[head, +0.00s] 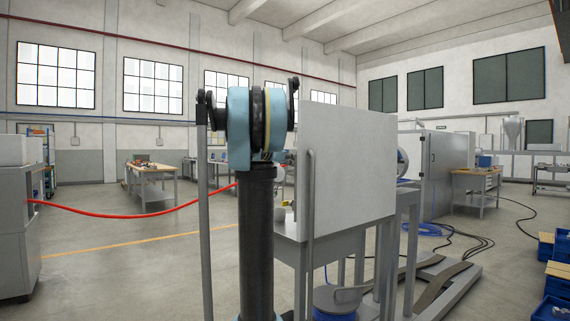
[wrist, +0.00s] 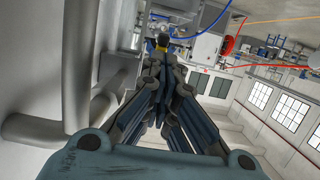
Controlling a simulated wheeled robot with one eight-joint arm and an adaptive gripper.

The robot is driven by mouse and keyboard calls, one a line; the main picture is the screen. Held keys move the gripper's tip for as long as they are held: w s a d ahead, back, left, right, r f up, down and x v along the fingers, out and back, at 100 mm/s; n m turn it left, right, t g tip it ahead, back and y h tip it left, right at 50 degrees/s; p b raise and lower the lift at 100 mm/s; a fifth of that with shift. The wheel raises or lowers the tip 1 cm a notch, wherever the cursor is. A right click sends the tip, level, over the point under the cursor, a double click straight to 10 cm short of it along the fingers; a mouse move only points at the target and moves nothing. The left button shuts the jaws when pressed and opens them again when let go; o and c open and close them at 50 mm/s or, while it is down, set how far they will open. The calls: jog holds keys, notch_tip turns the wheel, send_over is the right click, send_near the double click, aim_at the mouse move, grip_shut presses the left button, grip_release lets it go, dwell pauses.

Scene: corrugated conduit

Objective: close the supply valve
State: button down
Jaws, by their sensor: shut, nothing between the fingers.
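My gripper (wrist: 160,62) is shut and empty in the wrist view, its dark fingers brought together ahead of the blue-grey wrist. A small yellow and dark piece (wrist: 162,41) shows just beyond the fingertips; it may be the supply valve's handle, but it is too small to be sure. I cannot tell whether the fingers touch it. In the head view a small yellow piece (head: 284,203) shows beside a pale panel (head: 345,165), just right of my dark arm. My gripper is hidden there behind my arm.
Grey pipes (wrist: 72,85) run close along the left of the wrist view. A red hose (head: 130,214) hangs across the left of the head view. Cables (head: 470,245) and a low ramp-like frame (head: 445,280) lie on the floor at right. Floor at left is open.

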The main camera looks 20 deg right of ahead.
jog(key=shift+d+f, duration=0.2)
jog(key=shift+f, duration=0.05)
dwell(0.7)
jog(key=s+a, duration=0.3)
jog(key=a, duration=1)
jog(key=shift+a, duration=0.35)
jog(key=shift+f, duration=0.1)
jog(key=s+a+f+n+y, duration=0.5)
jog(key=s+a+f, duration=0.3)
jog(key=s+f, duration=0.3)
jog(key=s+a+f+n+y, duration=0.5)
jog(key=s+f, duration=0.7)
jog(key=f, duration=0.6)
jog(key=s+a+f+n+g+y, duration=0.1)
jog(key=s+a+f+n+y, duration=0.3)
jog(key=s+a+f, duration=0.6)
notch_tip(320, 180, down, 5)
jog(key=shift+s+a+r+n+y, duration=0.15)
jog(key=shift+s+a+n+y, duration=0.2)
jog(key=shift+s+n, duration=0.65)
